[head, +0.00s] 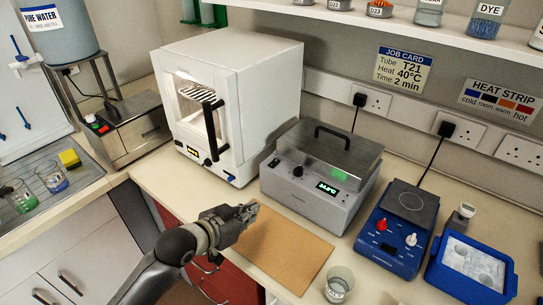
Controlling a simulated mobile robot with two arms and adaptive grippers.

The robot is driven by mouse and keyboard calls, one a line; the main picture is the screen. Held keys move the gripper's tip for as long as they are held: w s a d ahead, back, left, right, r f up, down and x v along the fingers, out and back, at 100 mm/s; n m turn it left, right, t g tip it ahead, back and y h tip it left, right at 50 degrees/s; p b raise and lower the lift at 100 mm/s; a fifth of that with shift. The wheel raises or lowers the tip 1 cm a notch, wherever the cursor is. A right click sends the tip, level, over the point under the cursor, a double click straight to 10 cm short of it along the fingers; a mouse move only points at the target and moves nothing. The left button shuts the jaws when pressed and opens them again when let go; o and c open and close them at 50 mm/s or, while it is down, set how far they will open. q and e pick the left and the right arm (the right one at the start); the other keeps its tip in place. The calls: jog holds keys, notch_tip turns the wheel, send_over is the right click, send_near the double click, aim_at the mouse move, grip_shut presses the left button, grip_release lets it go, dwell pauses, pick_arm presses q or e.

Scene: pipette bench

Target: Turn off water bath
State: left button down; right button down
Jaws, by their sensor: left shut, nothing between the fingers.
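The water bath (310,185) is a grey box on the bench, right of centre. Its clear lid (325,148) is closed and has a black handle (319,132). A green lit patch shows through the lid. The front has a black knob (297,171) and a lit display (328,187) whose digits are too small to read surely. My left gripper (250,211) is shut and empty, over the left edge of the brown board, in front of and left of the bath, apart from it. My right gripper is out of view.
A white oven (232,115) stands left of the bath. A blue hotplate (392,235) and a blue tray (445,262) stand to the right. A glass beaker (339,284) stands at the front. The brown board (285,250) lies bare before the bath.

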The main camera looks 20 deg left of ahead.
aim_at(271, 166)
pick_arm(q)
jog(key=w+a+r+t+h, duration=0.1)
jog(key=w+a+r+t, duration=0.2)
jog(key=w+r, duration=0.4)
notch_tip(271, 166, up, 4)
jog(key=shift+f+t, duration=0.25)
jog(key=shift+t, duration=0.05)
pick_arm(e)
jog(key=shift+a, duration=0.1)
pick_arm(q)
jog(key=shift+w, duration=0.1)
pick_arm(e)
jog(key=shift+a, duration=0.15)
pick_arm(q)
jog(key=shift+w, duration=0.1)
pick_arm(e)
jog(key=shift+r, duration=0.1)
